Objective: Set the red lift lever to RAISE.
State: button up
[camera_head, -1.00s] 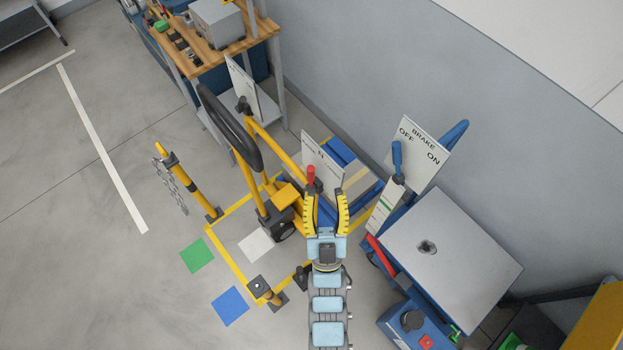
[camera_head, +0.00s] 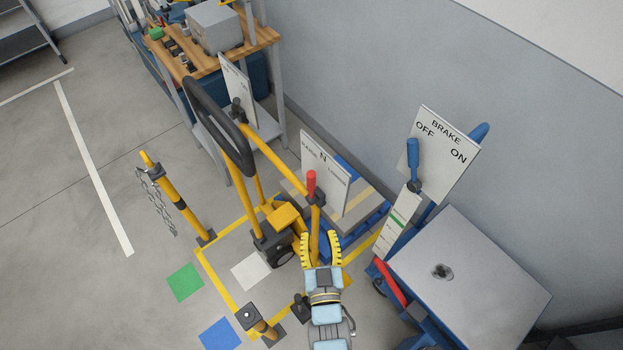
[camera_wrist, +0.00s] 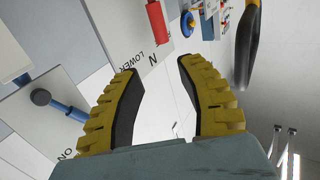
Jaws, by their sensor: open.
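The red lift lever (camera_head: 311,185) stands about upright in front of a white sign (camera_head: 338,187) marked RAISE, N and LOWER, on the yellow lift truck (camera_head: 285,217). Its red grip lies near the N in the head view; its exact setting is hard to tell. My gripper (camera_head: 320,238) is open and empty, below the lever in the head view and apart from its grip. In the wrist view the red lever (camera_wrist: 156,22) shows beyond my open fingers (camera_wrist: 158,70), at the top of the picture, close to the N and LOWER lettering.
A blue brake lever (camera_head: 413,160) with an OFF/ON sign (camera_head: 443,150) stands to the right, by a grey-topped blue unit (camera_head: 480,275). The black loop handle (camera_head: 215,125) is left of the lever. Yellow posts (camera_head: 175,195) stand at the left. Open floor lies further left.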

aim_at(312, 182)
jog(key=shift+w+a+r, duration=0.1)
jog(key=shift+w+a, duration=0.2)
jog(key=shift+w, duration=2.5)
jog(key=shift+w+a+f, duration=0.1)
jog(key=shift+w+a, duration=0.15)
jog(key=shift+w, duration=2.5)
jog(key=shift+w+a+r, duration=0.1)
jog(key=shift+w+a, duration=0.2)
jog(key=shift+w, duration=2.5)
grip_shut()
